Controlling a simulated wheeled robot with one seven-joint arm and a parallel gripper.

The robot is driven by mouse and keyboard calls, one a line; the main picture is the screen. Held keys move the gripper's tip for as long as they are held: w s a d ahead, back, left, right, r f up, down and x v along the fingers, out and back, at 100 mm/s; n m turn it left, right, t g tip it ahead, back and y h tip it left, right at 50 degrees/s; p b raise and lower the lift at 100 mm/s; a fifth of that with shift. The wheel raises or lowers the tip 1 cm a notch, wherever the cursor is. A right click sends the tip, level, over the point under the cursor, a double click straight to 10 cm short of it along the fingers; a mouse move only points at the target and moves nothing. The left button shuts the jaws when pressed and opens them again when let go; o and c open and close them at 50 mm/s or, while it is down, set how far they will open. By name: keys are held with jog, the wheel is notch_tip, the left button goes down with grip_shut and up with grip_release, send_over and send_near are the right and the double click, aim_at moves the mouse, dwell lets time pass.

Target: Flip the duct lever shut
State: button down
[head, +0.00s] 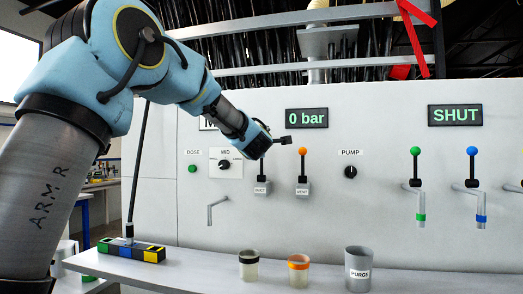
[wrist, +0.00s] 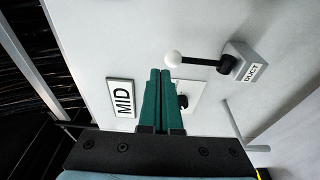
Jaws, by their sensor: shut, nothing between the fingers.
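The duct lever is mounted on the white panel; its grey base labelled DUCT (head: 262,188) shows in the head view, with its dark rod rising upward. Its knob is hidden behind my arm there. In the wrist view, the duct lever (wrist: 205,60) has a black rod and white ball knob and comes out of its labelled grey block. My gripper (head: 287,141) is in front of the panel, near the top of the lever. In the wrist view the green fingers of my gripper (wrist: 160,74) are together and empty, with the tips just below the white knob in the picture, apparently apart from it.
The vent lever (head: 302,170) with an orange knob stands right of the duct lever. The pump dial (head: 350,172) and green- and blue-knobbed taps are further right. Cups, including the purge cup (head: 358,258), stand on the ledge below.

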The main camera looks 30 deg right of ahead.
jog(key=r+b+v, duration=0.1)
jog(key=b+v, duration=0.1)
jog(key=v, duration=0.6)
jog(key=shift+s+r, duration=0.15)
jog(key=shift+r, duration=0.25)
jog(key=w+a+f+m+g+y, duration=0.1)
jog(key=a+f+m+g+y, duration=0.25)
jog(key=a+f, duration=0.85)
jog(key=w+a+f+m+g+y, duration=0.1)
jog(key=a+f+m+g+y, duration=0.3)
jog(key=a+f, duration=0.85)
jog(key=s+a+f+m+g+y, duration=0.2)
jog(key=s+a+f+m+g, duration=0.3)
jog(key=s+a+f, duration=1.3)
jog(key=shift+a+g, duration=0.55)
jog(key=shift+a, duration=0.15)
jog(key=shift+s+f, duration=0.1)
